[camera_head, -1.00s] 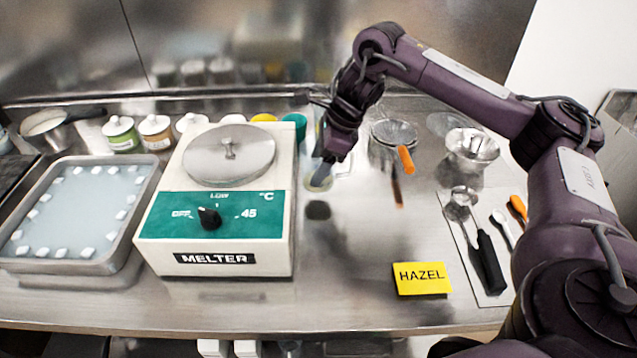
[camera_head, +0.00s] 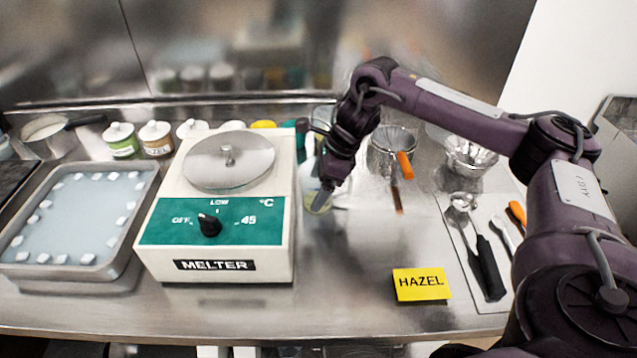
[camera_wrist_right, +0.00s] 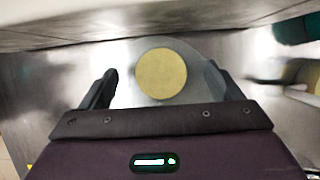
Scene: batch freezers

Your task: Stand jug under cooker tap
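A clear jug with a pale yellow disc at its bottom (camera_head: 318,203) is just right of the white melter, low over the steel counter. My right gripper (camera_head: 328,187) reaches down to it. In the right wrist view the yellow disc of the jug (camera_wrist_right: 162,74) lies between the two fingers of my right gripper (camera_wrist_right: 163,80), with a faint clear outline around it. The fingers appear to be against the jug's sides. Whether its base touches the counter is hard to tell. I cannot make out a cooker or tap. My left gripper is out of view.
The melter (camera_head: 165,260) and a tray of bluish liquid with white cubes (camera_head: 120,262) are left. Jars line the back. A yellow HAZEL card (camera_head: 421,284) lies in front; utensils lie on the right.

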